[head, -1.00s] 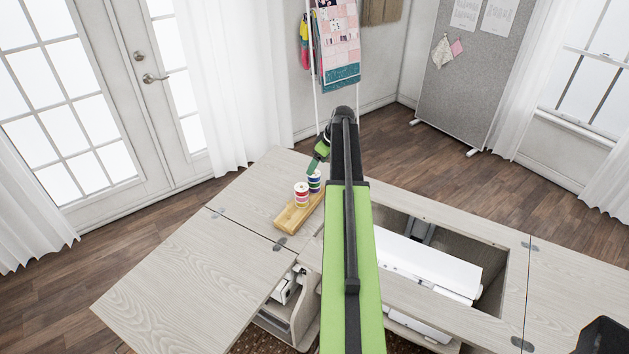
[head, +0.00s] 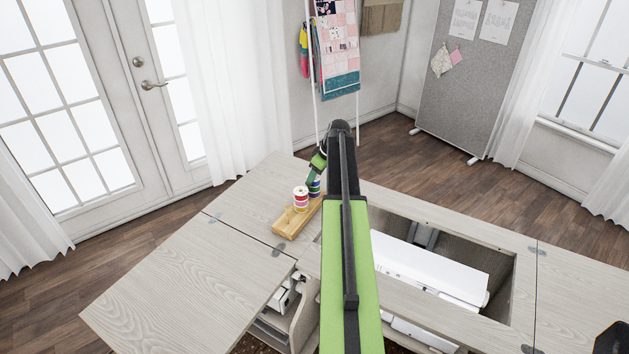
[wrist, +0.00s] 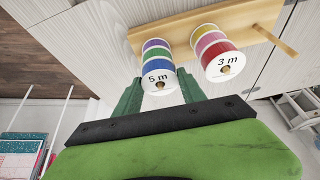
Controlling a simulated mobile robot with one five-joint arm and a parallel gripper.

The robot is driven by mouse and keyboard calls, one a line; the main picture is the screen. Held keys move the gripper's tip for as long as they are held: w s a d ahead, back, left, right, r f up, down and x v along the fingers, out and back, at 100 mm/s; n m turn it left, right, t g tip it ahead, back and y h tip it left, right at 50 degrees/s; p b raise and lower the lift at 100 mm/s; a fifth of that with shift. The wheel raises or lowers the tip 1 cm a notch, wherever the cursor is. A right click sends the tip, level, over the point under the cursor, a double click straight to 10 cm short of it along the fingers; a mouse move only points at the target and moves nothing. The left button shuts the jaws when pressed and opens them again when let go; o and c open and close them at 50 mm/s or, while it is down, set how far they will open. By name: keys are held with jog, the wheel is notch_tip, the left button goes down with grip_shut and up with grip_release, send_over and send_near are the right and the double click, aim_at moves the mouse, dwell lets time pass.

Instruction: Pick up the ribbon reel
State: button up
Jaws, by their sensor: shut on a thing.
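A ribbon reel marked "5 m" with purple, green and blue bands (wrist: 158,62) stands on a wooden stand (wrist: 163,29). A second reel marked "3 m" with yellow, pink and red bands (wrist: 214,50) stands beside it. In the head view the red-banded reel (head: 300,199) is in plain sight on the stand (head: 288,224). The blue-banded reel (head: 315,187) is partly hidden behind it and my gripper (head: 314,178). In the wrist view my gripper (wrist: 160,90) has its green fingers on either side of the 5 m reel, shut on it.
A bare wooden peg (wrist: 275,38) rises from the stand. The pale cabinet top (head: 180,285) is clear to the left. An open well with a white machine (head: 425,265) lies to the right of my arm. A quilt rack (head: 337,60) stands behind.

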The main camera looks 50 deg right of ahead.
jog(key=shift+c, duration=0.6)
jog(key=s+d+r+p, duration=0.2)
jog(key=s+r+p, duration=0.9)
jog(key=shift+s+d, duration=0.2)
jog(key=shift+d, duration=0.1)
